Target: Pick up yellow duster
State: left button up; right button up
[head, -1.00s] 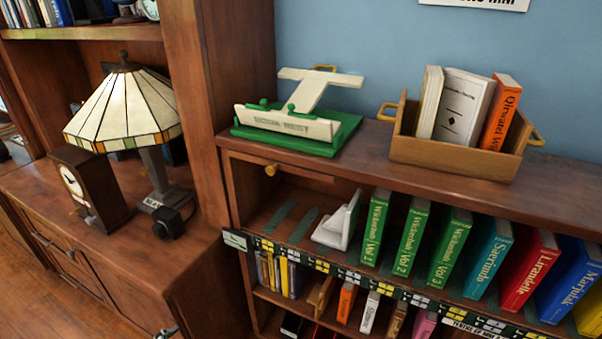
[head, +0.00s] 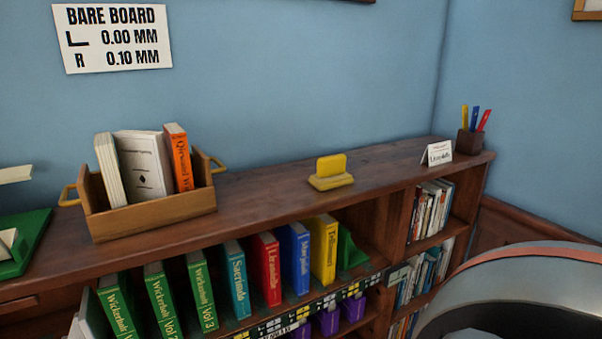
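A small yellow object, which looks like the yellow duster (head: 331,172), stands on top of the long low bookcase in the head view, right of centre. It has a flat base and an upright block on it. Nothing touches or covers it. Neither of my grippers is in view. A large grey rounded shape fills the lower right corner.
A wooden box (head: 150,217) of books stands left on the bookcase top (head: 270,195). A green stand (head: 30,240) is at far left. A white card (head: 437,153) and pen cup (head: 468,141) are at right. The top beside the yellow object is clear.

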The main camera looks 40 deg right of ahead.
aim_at(331, 174)
jog(key=z, duration=1.6)
